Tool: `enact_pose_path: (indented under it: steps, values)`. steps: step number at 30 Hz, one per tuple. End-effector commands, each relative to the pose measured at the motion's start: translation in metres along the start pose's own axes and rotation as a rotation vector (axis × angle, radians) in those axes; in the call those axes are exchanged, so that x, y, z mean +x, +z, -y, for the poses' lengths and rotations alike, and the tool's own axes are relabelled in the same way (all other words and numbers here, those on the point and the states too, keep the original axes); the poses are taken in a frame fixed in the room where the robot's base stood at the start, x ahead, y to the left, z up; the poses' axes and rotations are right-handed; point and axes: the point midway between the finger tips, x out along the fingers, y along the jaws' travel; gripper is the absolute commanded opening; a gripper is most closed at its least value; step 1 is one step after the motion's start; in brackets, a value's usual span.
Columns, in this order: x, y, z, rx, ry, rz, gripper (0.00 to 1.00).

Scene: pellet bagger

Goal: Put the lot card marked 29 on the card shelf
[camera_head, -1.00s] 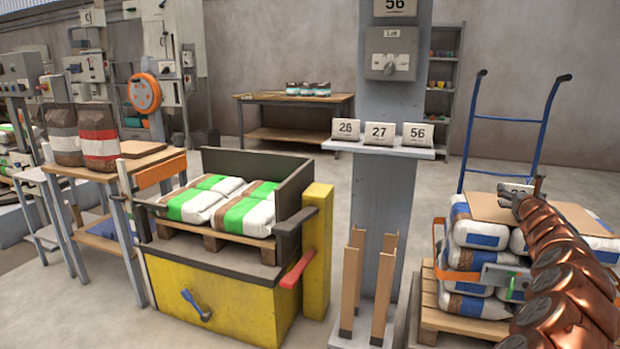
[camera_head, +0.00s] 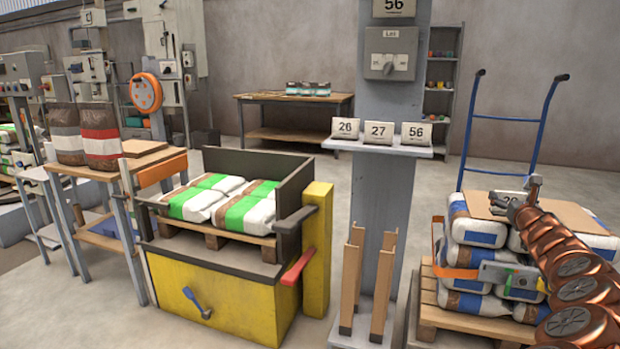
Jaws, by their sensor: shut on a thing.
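The card shelf (camera_head: 368,150) is a narrow pale ledge on the grey post. Three white cards stand on it: card 26 (camera_head: 346,128), card 27 (camera_head: 380,133) and card 56 (camera_head: 415,133). My gripper (camera_head: 525,200) is at the right, shut on a small pale card (camera_head: 507,199). The card's number is small and partly hidden, seeming to start with 2. Card and gripper appear in front of the bag stack, right of the shelf and lower in the picture. My copper-coloured arm hides part of the stack.
A lot box (camera_head: 390,53) and a sign marked 56 (camera_head: 394,7) are on the post above the shelf. Stacked bags (camera_head: 470,230) on a pallet and a blue hand truck (camera_head: 540,130) stand right. A yellow bagging bin (camera_head: 235,310) stands left of the post.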

Motion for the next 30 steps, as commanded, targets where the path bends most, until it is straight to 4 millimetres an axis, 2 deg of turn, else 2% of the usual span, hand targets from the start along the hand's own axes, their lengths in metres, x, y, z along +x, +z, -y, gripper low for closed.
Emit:
enact_pose_path:
  steps: [11,19,23,30]
  values:
    - [-0.051,-0.025,-0.065,0.004,0.227,0.004,0.58]
    - [-0.098,-0.052,-0.125,0.001,0.438,0.002,0.58]
    - [-0.127,-0.069,-0.162,0.002,0.566,0.0,0.58]
    - [-0.191,-0.103,-0.246,0.001,0.856,-0.001,0.58]
